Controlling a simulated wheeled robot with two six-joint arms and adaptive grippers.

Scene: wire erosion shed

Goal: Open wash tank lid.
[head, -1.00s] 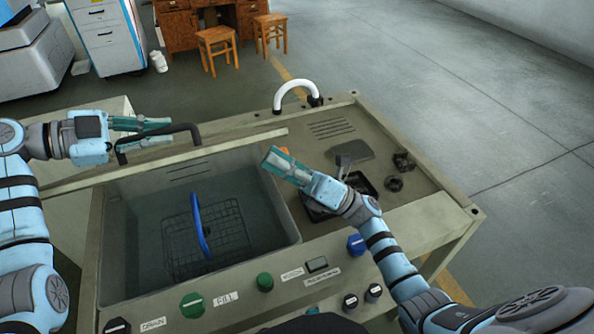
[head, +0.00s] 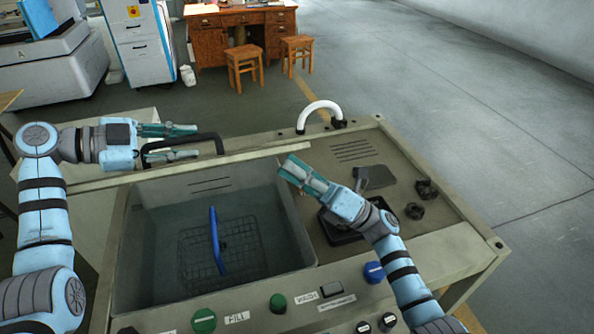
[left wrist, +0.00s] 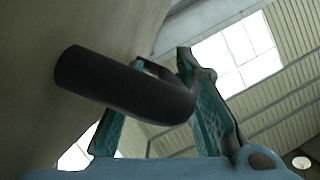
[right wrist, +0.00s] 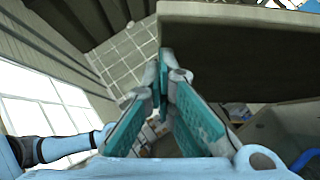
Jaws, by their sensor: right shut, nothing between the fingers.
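The wash tank (head: 128,262) stands open, with its inside in plain view. Its lid (head: 225,160) is raised at the far side and shows nearly edge-on as a beige strip. The lid's black bar handle (head: 205,137) sticks out from the far face; it also crosses the left wrist view (left wrist: 120,85). My left gripper (head: 172,143) is open, its fingers apart around the handle; in the left wrist view the bar lies in front of the spread fingers (left wrist: 155,100). My right gripper (head: 290,168) is shut and empty above the tank's right rim; its tips meet in the right wrist view (right wrist: 164,60).
A wire basket with a blue handle (head: 214,240) sits in the tank. The right deck holds a black tray (head: 345,236), dark knobs (head: 425,190) and a white curved pipe (head: 318,108). Green and blue knobs line the front panel.

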